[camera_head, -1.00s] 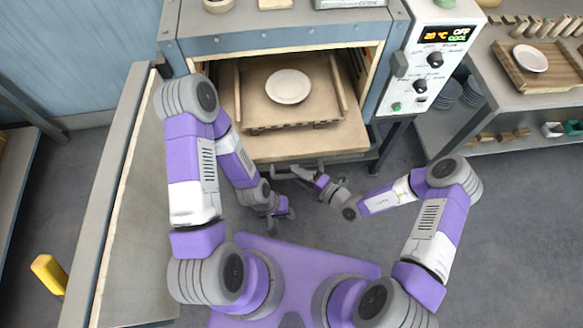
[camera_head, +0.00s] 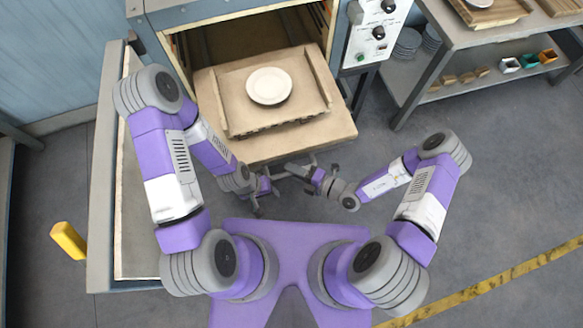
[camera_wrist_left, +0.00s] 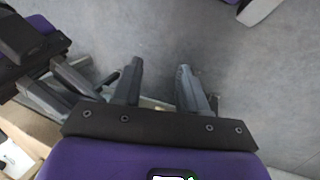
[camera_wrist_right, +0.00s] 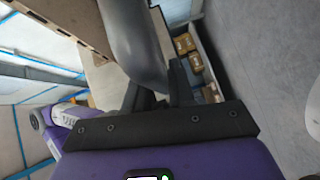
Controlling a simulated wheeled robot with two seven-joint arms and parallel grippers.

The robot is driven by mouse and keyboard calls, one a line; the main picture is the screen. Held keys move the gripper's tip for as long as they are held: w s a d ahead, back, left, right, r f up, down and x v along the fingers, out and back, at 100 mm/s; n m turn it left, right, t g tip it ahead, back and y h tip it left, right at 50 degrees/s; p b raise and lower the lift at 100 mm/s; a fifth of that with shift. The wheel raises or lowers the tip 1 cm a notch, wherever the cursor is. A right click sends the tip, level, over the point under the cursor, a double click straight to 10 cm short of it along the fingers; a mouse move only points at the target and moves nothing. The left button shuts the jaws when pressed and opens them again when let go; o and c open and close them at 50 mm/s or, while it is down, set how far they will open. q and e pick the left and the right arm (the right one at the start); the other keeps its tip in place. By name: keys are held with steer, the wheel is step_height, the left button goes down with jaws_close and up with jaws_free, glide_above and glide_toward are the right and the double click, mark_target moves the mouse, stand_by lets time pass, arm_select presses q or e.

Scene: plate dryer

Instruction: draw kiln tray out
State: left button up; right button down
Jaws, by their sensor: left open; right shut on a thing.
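The kiln tray (camera_head: 335,128) is a pale slab standing well out from the open kiln (camera_head: 230,40). It bears a raised brown board (camera_head: 230,112) with a white plate (camera_head: 269,86) on it. A grey handle (camera_head: 290,172) is at the tray's front; it also shows in the right wrist view (camera_wrist_right: 132,38). My right gripper (camera_head: 312,177) is shut on the handle. My left gripper (camera_head: 260,196) is open, just left of the handle at the tray's front. In the left wrist view it (camera_wrist_left: 160,82) has only floor between its fingers.
The kiln door (camera_head: 106,185) stands open on the left, beside my left arm. A control panel (camera_head: 374,35) is on the kiln's right. A shelf table (camera_head: 425,70) with dishes stands at right. A yellow post (camera_head: 68,240) is at lower left. Floor at right is clear.

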steer(key=c, duration=1.1)
jaws_free()
steer(key=v, duration=0.7)
steer(key=shift+s+d, duration=0.15)
steer(key=shift+d, duration=0.2)
steer(key=shift+a, duration=0.1)
